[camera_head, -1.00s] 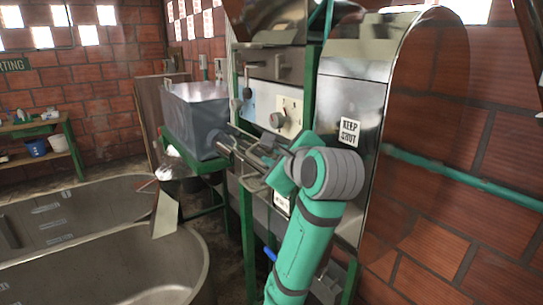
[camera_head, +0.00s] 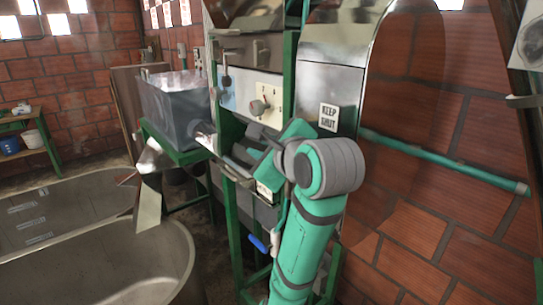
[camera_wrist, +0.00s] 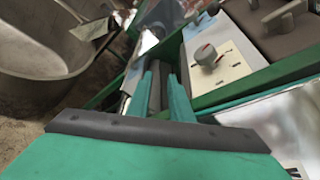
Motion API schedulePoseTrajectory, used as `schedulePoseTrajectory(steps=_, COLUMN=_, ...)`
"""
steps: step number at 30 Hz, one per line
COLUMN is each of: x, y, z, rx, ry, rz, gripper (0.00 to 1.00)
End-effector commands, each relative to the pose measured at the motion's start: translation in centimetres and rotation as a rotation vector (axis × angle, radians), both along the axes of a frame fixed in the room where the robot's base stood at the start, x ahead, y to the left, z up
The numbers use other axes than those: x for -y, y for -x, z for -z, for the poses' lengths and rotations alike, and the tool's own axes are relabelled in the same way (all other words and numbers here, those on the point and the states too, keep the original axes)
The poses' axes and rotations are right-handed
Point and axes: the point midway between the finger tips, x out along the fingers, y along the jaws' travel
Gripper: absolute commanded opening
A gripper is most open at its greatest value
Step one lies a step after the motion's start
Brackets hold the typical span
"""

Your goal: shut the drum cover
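The pulper's shiny metal housing (camera_head: 335,70) stands upright right of centre in the head view. It has a KEEP SHUT label (camera_head: 328,117) on its front. A mirror-like arched sheet (camera_head: 405,90) beside it looks like the drum cover, and I cannot tell how far it is open. My gripper (camera_wrist: 161,85) reaches toward the machine's front, left of and below the label. In the wrist view its two green fingers stand a little apart with a grey bar between or behind them. I cannot tell whether they touch the bar. My wrist hides the fingertips in the head view.
A control panel with a grey knob (camera_head: 258,107) faces my gripper; the knob also shows in the wrist view (camera_wrist: 206,55). A grey bin (camera_head: 175,105) stands left on a green frame. Large metal tubs (camera_head: 110,255) fill the lower left. A green pipe (camera_head: 450,160) crosses the brick wall.

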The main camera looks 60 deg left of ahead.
Motion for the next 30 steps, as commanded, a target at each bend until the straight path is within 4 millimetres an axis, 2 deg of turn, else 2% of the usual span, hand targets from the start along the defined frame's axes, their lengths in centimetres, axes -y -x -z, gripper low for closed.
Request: schedulePoseTrajectory(steps=30, x=5.9, y=0.9, z=-1.2, rx=0.001, ry=0.001, rz=0.000, gripper=0.19)
